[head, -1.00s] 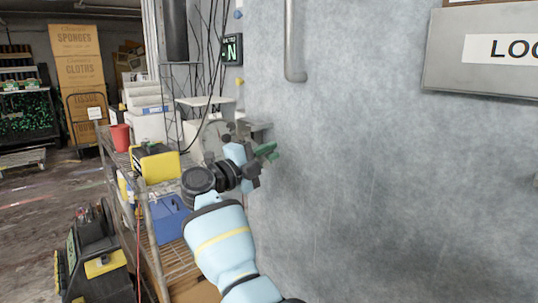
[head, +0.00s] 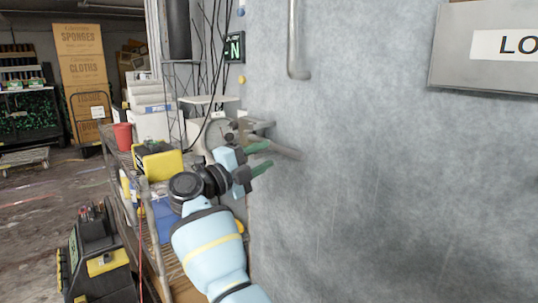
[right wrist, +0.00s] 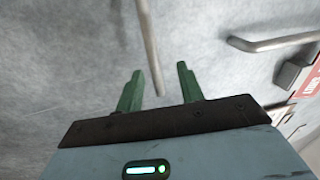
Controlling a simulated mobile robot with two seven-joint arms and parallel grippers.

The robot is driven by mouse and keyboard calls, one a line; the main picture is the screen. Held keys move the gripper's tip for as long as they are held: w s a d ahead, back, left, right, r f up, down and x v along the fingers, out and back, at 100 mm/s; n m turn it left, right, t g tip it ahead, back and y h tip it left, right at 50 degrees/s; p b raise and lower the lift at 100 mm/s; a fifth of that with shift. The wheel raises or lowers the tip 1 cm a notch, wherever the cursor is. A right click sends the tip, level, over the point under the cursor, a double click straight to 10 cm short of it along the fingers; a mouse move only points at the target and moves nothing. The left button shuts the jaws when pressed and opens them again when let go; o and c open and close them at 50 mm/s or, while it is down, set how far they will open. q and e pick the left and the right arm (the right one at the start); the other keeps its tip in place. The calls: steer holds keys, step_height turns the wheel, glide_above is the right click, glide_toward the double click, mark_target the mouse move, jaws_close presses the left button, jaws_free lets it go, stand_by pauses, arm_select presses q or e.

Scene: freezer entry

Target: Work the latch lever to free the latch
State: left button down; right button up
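The latch lever (head: 287,151) is a grey bar. In the head view it runs right and slightly down from the latch (head: 247,127) at the left edge of the grey door. My right gripper (head: 271,156) is beside it, with its two green fingers apart. In the right wrist view the lever (right wrist: 150,50) comes down from the top, its free end showing between the open fingertips (right wrist: 158,75). Gaps show on both sides of it, and I cannot tell its depth relative to the fingers. My left gripper is not in view.
A vertical pipe handle (head: 297,40) is on the door above the lever; its bent end also shows in the right wrist view (right wrist: 275,43). A wire shelf rack (head: 160,240) with a yellow box (head: 158,163) stands left of my arm. Open door surface lies right.

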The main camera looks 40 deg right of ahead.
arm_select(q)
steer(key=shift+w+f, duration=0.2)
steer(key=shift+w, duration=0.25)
arm_select(e)
steer(key=v, duration=0.4)
steer(key=shift+a, duration=0.35)
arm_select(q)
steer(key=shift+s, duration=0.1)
arm_select(e)
steer(key=shift+f, duration=0.1)
